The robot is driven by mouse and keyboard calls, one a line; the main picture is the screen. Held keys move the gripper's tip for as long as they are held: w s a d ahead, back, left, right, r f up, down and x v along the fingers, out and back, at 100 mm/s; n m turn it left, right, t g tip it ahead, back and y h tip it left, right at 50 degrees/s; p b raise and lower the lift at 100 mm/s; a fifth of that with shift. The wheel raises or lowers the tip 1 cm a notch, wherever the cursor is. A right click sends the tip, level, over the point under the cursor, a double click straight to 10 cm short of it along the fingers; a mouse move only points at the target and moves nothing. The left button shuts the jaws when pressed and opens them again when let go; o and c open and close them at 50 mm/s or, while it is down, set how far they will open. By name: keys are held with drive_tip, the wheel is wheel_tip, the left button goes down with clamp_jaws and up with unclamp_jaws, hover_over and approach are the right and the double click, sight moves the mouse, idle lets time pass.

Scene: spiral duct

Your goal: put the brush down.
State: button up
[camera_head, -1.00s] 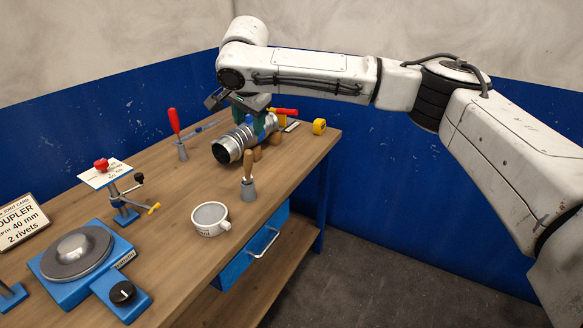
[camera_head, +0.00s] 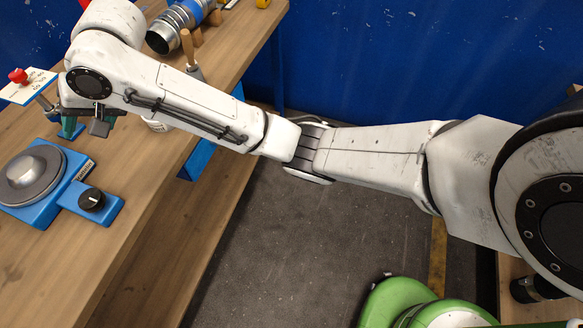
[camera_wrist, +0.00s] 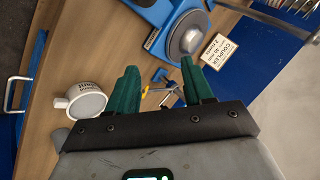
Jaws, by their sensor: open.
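A wooden handle (camera_head: 188,45), which looks like the brush's, stands upright in a small grey holder (camera_head: 195,72) on the bench in the head view. Its lower end is hidden inside the holder. My gripper (camera_head: 84,128) is over the bench to the left of the holder, near the blue turntable unit. In the wrist view my gripper (camera_wrist: 158,68) has its two green fingers apart with nothing between them.
A white cup (camera_wrist: 87,102) shows in the wrist view; my arm mostly hides it in the head view. The blue turntable unit (camera_head: 42,205), a red-knobbed stand (camera_head: 18,76) and a metal duct (camera_head: 163,36) are on the bench. A coupler card (camera_wrist: 215,52) lies beyond the turntable.

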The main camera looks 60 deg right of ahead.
drive_tip(key=s+f+n+g, duration=0.2)
drive_tip(key=s+f+n, duration=0.1)
drive_tip(key=s+f, duration=1.6)
drive_tip(key=s+d+f+n+g+h, duration=0.1)
drive_tip(key=s+d+f, duration=0.1)
drive_tip(key=s, duration=0.5)
drive_tip(key=s+d+f+g+h, duration=0.1)
drive_tip(key=s+d+f+h, duration=0.1)
drive_tip(key=s+d, duration=0.2)
drive_tip(key=s+d+f+n+g+h, duration=0.1)
drive_tip(key=s+d+f, duration=0.2)
drive_tip(key=s, duration=0.7)
drive_tip(key=shift+d+n+g, duration=0.3)
drive_tip(key=shift+d+g, duration=0.1)
drive_tip(key=shift+o, duration=0.5)
